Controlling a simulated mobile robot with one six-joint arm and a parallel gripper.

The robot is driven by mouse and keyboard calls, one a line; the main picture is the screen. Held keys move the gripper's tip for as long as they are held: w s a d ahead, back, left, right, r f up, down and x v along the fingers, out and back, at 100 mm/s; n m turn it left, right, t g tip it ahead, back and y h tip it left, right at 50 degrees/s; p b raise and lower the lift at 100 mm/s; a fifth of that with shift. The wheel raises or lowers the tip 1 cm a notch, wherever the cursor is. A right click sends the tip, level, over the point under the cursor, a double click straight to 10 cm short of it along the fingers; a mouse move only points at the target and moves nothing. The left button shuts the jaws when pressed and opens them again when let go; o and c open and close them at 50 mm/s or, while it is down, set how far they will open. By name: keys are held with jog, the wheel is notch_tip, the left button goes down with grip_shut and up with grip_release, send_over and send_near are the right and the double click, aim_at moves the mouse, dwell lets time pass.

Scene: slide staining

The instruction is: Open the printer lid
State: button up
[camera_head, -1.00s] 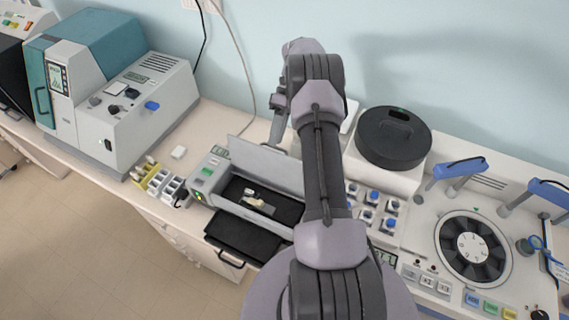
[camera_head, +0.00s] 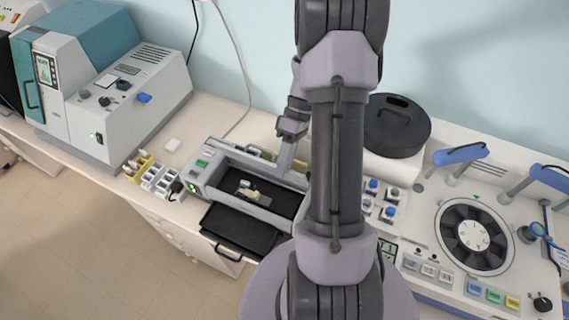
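The printer (camera_head: 196,182) is the low grey box left of my arm, with a green-lit screen at its left end. Its dark inside is open to view, and a small cream-coloured piece (camera_head: 250,191) lies in it. The lid no longer stands as a broad panel over the opening; only a thin grey strip shows along the back edge, and I cannot tell exactly how it lies. My gripper (camera_head: 286,165) points down at the back right of the printer, close to that edge. Its fingertips are small and partly hidden, so contact and opening are unclear.
A black tray (camera_head: 238,230) juts out at the printer's front. A small rack with yellow and white parts (camera_head: 158,178) stands to its left, beyond it a large grey-teal machine (camera_head: 140,105). A round black lidded pot (camera_head: 398,125) and a carousel machine (camera_head: 473,235) are at right.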

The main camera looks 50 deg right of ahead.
jog(key=shift+c, duration=0.4)
jog(key=shift+s+a+n+g+h, duration=0.2)
jog(key=shift+s+n+g+h, duration=0.1)
jog(key=shift+h, duration=0.1)
jog(key=c, duration=0.4)
jog(key=n+g+h, duration=0.1)
jog(key=s+n+h, duration=0.1)
jog(key=shift+s+a+f+g+h+b, duration=0.2)
jog(key=shift+g+h+b, duration=0.1)
jog(key=shift+g+b, duration=0.1)
grip_shut()
jog(key=w+a+r+n+t+h+b, duration=0.1)
jog(key=w+a+r+n+t+h, duration=0.2)
jog(key=w+n+h, duration=0.4)
jog(key=w+a+r+n+t+h+b, duration=0.1)
jog(key=w+a+r+n+t+h, duration=0.15)
jog(key=w+n+t+h, duration=0.4)
jog(key=d+f+b, duration=0.1)
jog(key=f, duration=0.1)
jog(key=d+f+n+g+y, duration=0.1)
jog(key=d+f, duration=0.1)
jog(key=f, duration=0.1)
jog(key=d+f+g+y+b, duration=0.1)
jog(key=f, duration=0.2)
jog(key=shift+s+d+n+b, duration=0.25)
jog(key=shift+d+n+b, duration=0.05)
jog(key=shift+d+n, duration=0.1)
jog(key=shift+r, duration=0.1)
